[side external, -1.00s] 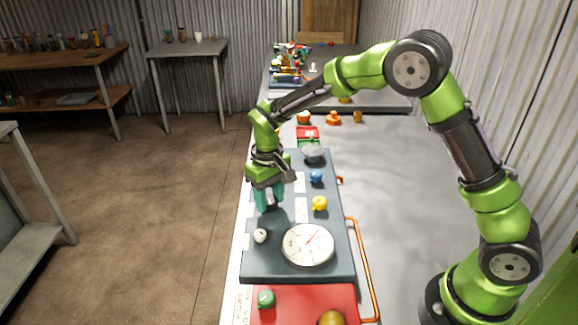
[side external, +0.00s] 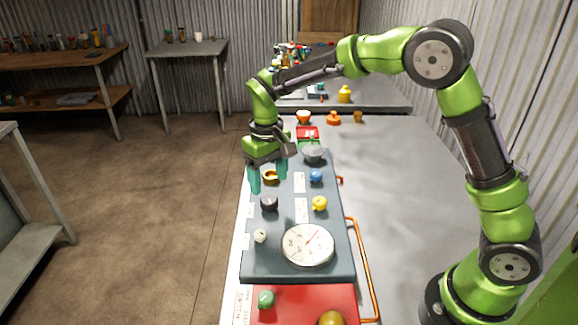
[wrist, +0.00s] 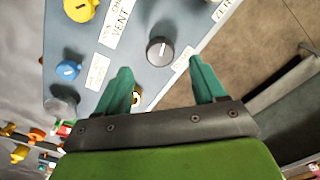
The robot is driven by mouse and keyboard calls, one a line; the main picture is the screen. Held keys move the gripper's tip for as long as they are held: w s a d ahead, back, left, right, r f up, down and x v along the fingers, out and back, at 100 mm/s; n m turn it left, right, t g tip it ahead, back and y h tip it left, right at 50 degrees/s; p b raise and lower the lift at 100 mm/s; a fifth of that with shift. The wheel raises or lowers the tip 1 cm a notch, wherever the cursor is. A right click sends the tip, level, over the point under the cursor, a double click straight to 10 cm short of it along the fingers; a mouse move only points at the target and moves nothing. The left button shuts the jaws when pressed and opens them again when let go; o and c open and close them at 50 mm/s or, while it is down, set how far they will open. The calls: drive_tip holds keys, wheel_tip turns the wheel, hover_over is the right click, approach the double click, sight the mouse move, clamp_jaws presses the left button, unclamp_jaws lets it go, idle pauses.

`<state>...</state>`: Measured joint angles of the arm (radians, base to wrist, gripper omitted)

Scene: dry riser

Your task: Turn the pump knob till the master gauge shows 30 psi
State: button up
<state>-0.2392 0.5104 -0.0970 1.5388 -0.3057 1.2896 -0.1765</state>
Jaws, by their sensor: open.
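The dark panel (side external: 285,262) carries a round white master gauge (side external: 308,245) with a red needle pointing to the upper right; its numbers are too small to read. A black knob (side external: 269,204) with a pale mark sits on the panel's left side, between a white knob (side external: 260,236) and a brass-yellow ring-like knob (side external: 271,177). I cannot tell which is the pump knob. My gripper (side external: 268,180) is open and empty above the panel, near the brass-yellow knob. In the wrist view the black knob (wrist: 160,52) shows beyond my gripper's spread fingertips (wrist: 160,66), apart from them.
Blue (side external: 316,176) and yellow (side external: 320,203) knobs and a grey dome-like part (side external: 313,154) line the panel's right side. An orange rail (side external: 364,270) runs along its right edge. A red panel (side external: 290,307) lies in front. The grey table (side external: 400,190) is clear to the right.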

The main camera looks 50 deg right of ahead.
sight(272, 201)
wheel_tip(272, 201, up, 11)
drive_tip(key=shift+w+f, duration=0.1)
idle(0.4)
drive_tip(key=s+d+m+t+y, duration=0.1)
drive_tip(key=s+d+t, duration=0.1)
drive_tip(key=s, duration=0.9)
drive_tip(key=s+d+r+m+t+y, duration=0.1)
drive_tip(key=s+t, duration=0.4)
drive_tip(key=s, duration=0.6)
drive_tip(key=shift+s+d+m, duration=0.15)
drive_tip(key=shift+d+m, duration=0.55)
drive_tip(key=shift+d, duration=0.05)
